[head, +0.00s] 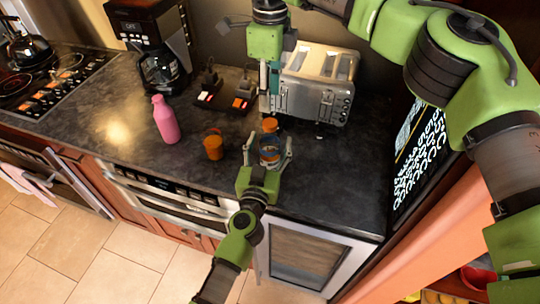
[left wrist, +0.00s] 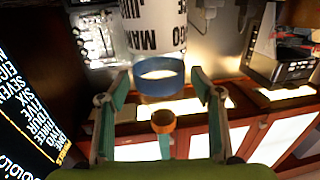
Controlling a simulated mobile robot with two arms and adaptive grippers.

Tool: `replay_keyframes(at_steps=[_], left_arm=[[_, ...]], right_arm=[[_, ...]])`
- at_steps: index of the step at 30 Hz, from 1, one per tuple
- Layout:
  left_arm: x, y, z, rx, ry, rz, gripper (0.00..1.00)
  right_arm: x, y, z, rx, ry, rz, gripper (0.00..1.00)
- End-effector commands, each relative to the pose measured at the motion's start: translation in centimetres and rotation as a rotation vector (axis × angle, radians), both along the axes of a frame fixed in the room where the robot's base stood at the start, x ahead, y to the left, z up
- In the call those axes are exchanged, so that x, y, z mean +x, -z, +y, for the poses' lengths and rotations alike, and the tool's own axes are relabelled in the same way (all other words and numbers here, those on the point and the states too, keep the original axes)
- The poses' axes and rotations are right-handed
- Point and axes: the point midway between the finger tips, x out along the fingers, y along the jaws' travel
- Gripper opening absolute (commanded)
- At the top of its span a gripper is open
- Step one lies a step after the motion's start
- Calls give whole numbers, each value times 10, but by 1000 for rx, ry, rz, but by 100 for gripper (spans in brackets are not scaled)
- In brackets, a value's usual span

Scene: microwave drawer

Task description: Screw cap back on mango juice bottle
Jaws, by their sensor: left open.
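The mango juice bottle (head: 270,145) stands upright on the dark counter in front of the toaster, with an orange cap (head: 270,124) at its top. Whether the cap is screwed down cannot be told. My left gripper (head: 268,152) is open, with a finger on either side of the bottle. In the left wrist view the white bottle label (left wrist: 152,28) appears upside down, with a blue band (left wrist: 159,78) and an orange round part (left wrist: 163,121) below it, between the spread fingers. My right gripper (head: 268,104) points down just above the cap; its finger opening is unclear.
A toaster (head: 318,85) stands close behind the bottle. An orange cup (head: 213,147) and a pink bottle (head: 166,120) stand to the left. A coffee maker (head: 160,50) and stove (head: 45,80) are farther left. A dark panel with white lettering (head: 418,150) borders the right side.

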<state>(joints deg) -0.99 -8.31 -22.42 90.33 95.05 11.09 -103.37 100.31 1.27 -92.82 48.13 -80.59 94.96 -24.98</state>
Motion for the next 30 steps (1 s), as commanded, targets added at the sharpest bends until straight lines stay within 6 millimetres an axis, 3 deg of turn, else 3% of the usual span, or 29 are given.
replay_keyframes(at_steps=[11,14,18,25,30], left_arm=[[5,0,-1,0,0,0,60],[5,0,-1,0,0,0,39],[5,0,-1,0,0,0,3],[5,0,-1,0,0,1,0],[5,0,-1,0,0,1,0]], right_arm=[[0,0,0,0,0,0,39],[0,0,0,0,0,0,39],[0,0,0,0,0,0,39],[0,0,0,0,-57,0,39],[-1,0,1,1,-271,1,39]])
